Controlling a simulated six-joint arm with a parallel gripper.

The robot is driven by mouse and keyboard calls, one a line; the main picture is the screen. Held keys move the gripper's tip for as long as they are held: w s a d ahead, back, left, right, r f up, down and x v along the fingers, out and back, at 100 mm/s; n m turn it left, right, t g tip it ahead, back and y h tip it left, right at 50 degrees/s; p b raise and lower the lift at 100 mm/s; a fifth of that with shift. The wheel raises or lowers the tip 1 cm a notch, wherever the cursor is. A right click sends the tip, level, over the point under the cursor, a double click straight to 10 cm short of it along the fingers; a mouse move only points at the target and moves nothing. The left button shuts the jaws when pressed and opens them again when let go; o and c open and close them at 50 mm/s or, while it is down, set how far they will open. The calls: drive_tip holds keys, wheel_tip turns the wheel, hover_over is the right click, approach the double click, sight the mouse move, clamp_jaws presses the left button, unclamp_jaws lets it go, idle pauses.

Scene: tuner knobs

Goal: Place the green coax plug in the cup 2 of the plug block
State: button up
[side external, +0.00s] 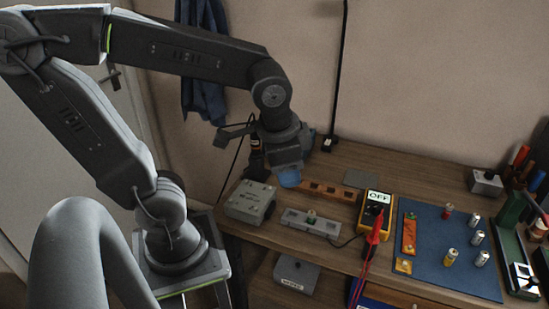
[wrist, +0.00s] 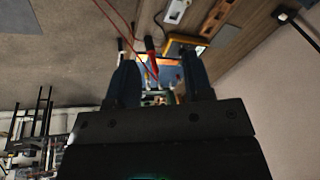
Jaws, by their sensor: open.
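In the side view a small green piece (side external: 311,215), which looks like the green coax plug, sits at the middle of a pale grey strip-shaped block (side external: 293,218). Behind it lies a brown block (side external: 345,194) with a row of dark square openings. I cannot tell for sure which of these is the plug block, and cup numbers are not readable. My gripper (side external: 289,180) hangs above and behind the grey block, near the brown block's left end. In the wrist view my gripper (wrist: 161,88) has its two dark fingers apart, with no held object visible between them.
A grey box (side external: 250,202) stands left of the grey block. A yellow multimeter (side external: 376,209) with a red probe (side external: 374,228) and leads stands to the right. Beyond is a blue mat (side external: 429,268) with several small cylinders and an orange strip (side external: 409,240).

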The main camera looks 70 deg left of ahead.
drive_tip(key=s+r+n+t, duration=0.1)
drive_tip(key=s+r+n+t+h, duration=0.1)
drive_tip(key=n, duration=0.1)
drive_tip(key=shift+s+d+r+t+h, duration=0.2)
drive_tip(key=shift+s+r+t+h, duration=0.1)
drive_tip(key=shift+s+t, duration=0.1)
drive_tip(key=shift+w, duration=0.1)
idle(1.6)
